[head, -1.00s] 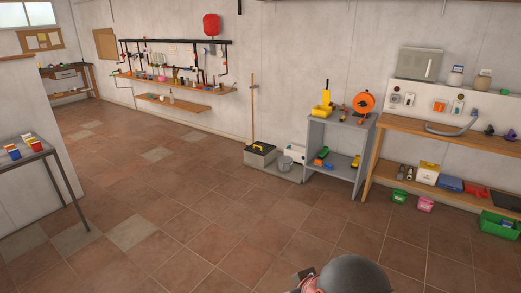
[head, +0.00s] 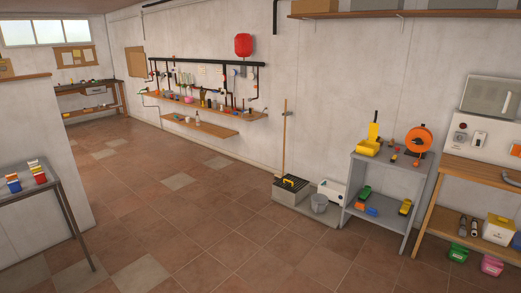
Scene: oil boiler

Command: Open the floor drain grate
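A dark slatted panel with a yellow piece on it, which looks like the drain grate (head: 292,182), lies on top of a low grey block (head: 286,196) on the floor. It is against the back wall, right of centre in the head view. It looks flat and closed, but it is too small to be sure. A broom-like stick (head: 285,140) stands upright right behind it. My gripper is not in the head view.
Further right are a grey shelf unit (head: 377,208) and a wooden bench (head: 470,172). A grey table (head: 45,186) stands at left. The tiled floor (head: 190,225) between is clear.

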